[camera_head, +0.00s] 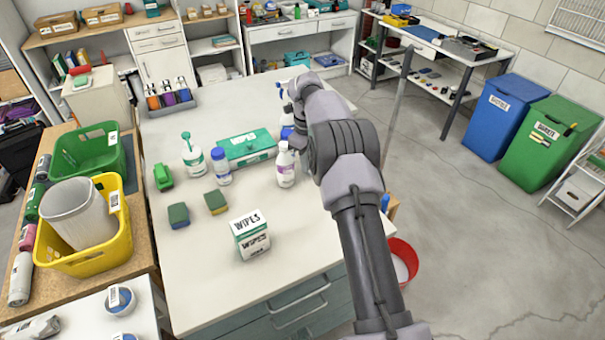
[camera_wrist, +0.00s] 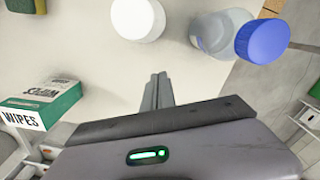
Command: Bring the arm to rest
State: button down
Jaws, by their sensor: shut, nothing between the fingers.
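My arm reaches from the lower right of the head view up over the right side of the white worktable (camera_head: 300,235). The arm hides my gripper there. In the wrist view my gripper (camera_wrist: 158,92) has its two fingers together, with nothing between them. A white round cap (camera_wrist: 138,18) is just beyond the fingertips, apart from them. A clear bottle with a blue cap (camera_wrist: 262,40) is to their right. A wipes box (camera_wrist: 42,104) is to the left. In the head view a white bottle (camera_head: 285,168) stands close to the arm.
The wipes box (camera_head: 250,238), two sponges (camera_head: 178,216), a pump bottle (camera_head: 193,158) and a green-white box (camera_head: 247,148) are on the table. A yellow basket (camera_head: 80,258) is at left. A red bucket (camera_head: 403,262) stands beside the table. Floor at right is mostly free.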

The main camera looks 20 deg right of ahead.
jog(key=s+a+r+n+t+b, duration=0.1)
jog(key=s+a+r+n, duration=0.25)
jog(key=r, duration=0.35)
jog(key=s+a+r+n+t, duration=0.1)
jog(key=s+a+r+n, duration=0.3)
jog(key=r, duration=0.3)
jog(key=s+a+r+n+t+b, duration=0.1)
jog(key=s+a+r+n, duration=0.3)
jog(key=r, duration=0.4)
jog(key=s+a+f+n+t, duration=0.1)
jog(key=s+n, duration=0.3)
jog(key=s, duration=0.5)
jog(key=s+a+f+n+t+y+b, duration=0.1)
jog(key=s+a+n, duration=0.2)
jog(key=s, duration=0.6)
jog(key=s+a+f+n+y+b, duration=0.1)
jog(key=s+a+f+n, duration=0.1)
jog(key=s+n, duration=0.5)
jog(key=s+a, duration=0.1)
jog(key=s, duration=0.2)
jog(key=shift+t, duration=0.4)
